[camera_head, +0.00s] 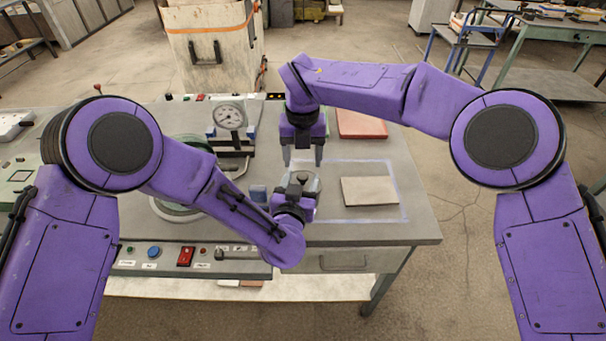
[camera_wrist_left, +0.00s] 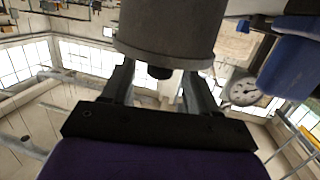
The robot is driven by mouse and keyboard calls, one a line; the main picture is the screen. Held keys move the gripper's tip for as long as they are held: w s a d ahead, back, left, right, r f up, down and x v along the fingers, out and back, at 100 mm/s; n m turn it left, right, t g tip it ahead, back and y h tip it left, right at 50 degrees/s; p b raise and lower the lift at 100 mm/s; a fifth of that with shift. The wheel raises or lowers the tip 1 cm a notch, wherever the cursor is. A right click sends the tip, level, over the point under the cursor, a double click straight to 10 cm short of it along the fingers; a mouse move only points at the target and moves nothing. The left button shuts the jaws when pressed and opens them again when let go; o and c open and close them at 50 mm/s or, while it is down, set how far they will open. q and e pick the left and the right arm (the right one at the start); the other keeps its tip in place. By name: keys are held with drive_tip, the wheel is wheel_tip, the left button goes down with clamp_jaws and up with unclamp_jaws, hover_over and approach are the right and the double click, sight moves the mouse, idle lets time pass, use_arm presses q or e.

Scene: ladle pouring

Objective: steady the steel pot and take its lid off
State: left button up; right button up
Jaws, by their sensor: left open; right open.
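The steel pot (camera_head: 313,183) stands on the bench near the middle of the head view, partly hidden by my left gripper. Its grey wall (camera_wrist_left: 165,35) fills the top middle of the left wrist view. A short dark stub (camera_wrist_left: 160,72), perhaps its handle, shows between my left fingers. My left gripper (camera_head: 298,184) is open at the pot's near side, fingers on either side of that stub; I cannot tell whether they touch. My right gripper (camera_head: 303,157) is open and empty, pointing down above and behind the pot. The lid is not clearly distinguishable.
A dial gauge (camera_head: 229,117) stands behind left. A tan plate (camera_head: 370,191) lies right, inside a pale outlined area. A red box (camera_head: 361,124) is behind it. A control panel with switches (camera_head: 186,256) lines the front edge.

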sight(304, 173)
use_arm(q)
drive_tip(key=x, duration=0.4)
drive_tip(key=shift+d, duration=0.1)
clamp_jaws()
unclamp_jaws()
use_arm(e)
wheel_tip(304, 173, down, 2)
drive_tip(key=shift+f+b, duration=0.1)
drive_tip(key=shift+b, duration=1)
use_arm(q)
drive_tip(key=v, duration=1)
drive_tip(key=shift+s, duration=0.3)
use_arm(e)
drive_tip(key=shift+s, duration=0.1)
